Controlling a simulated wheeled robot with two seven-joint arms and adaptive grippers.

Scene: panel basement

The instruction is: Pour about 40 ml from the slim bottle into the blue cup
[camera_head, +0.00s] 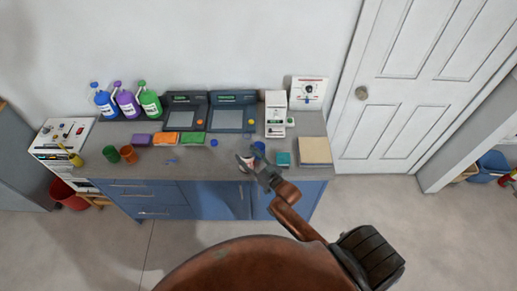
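The blue cup (259,147) stands on the grey counter, right of the middle, just behind my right gripper and partly hidden by it. My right gripper (250,164) is over the front part of the counter. A small white and red object (246,161) shows at its fingertips; it may be the slim bottle, but it is too small and covered to tell. Whether the fingers are closed on it is unclear. A yellow narrow-necked bottle (73,157) stands at the counter's far left. My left gripper is not in view.
A red bucket (66,194) is on the floor.

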